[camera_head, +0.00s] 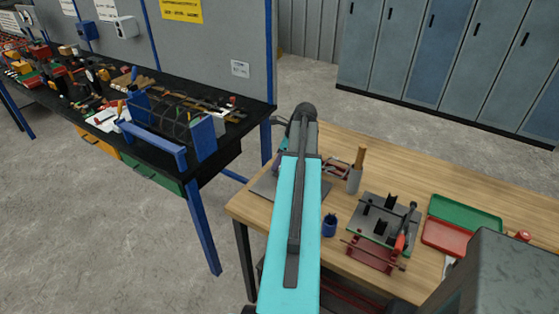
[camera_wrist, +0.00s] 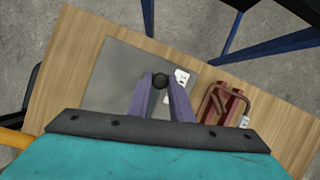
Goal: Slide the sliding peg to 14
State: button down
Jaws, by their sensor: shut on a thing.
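In the wrist view a dark round knob (camera_wrist: 160,80), which looks like the sliding peg, sits between the tips of my gripper (camera_wrist: 160,88). Its purple fingers are shut on it. Below lies a flat grey plate (camera_wrist: 118,72) on the wooden table. A small white label (camera_wrist: 182,76) with dark marks is just right of the peg; I cannot read a 14 on it.
A red block with a bent bar (camera_wrist: 226,104) lies right of the plate. On the wooden table (camera_head: 250,213) stand a blue cup (camera_head: 329,226), a grey holder (camera_head: 354,181), a dark fixture (camera_head: 386,220), a green tray (camera_head: 466,211) and a red tray (camera_head: 449,240). A cluttered black bench (camera_head: 150,148) is left.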

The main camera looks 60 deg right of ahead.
jog(key=shift+w, duration=1.1)
jog(key=shift+s, duration=0.1)
jog(key=c, duration=1.6)
grip_release()
jog(key=shift+r, duration=0.15)
jog(key=shift+b+v, duration=1.5)
jog(key=shift+v, duration=5.35)
jog(key=shift+a, duration=0.1)
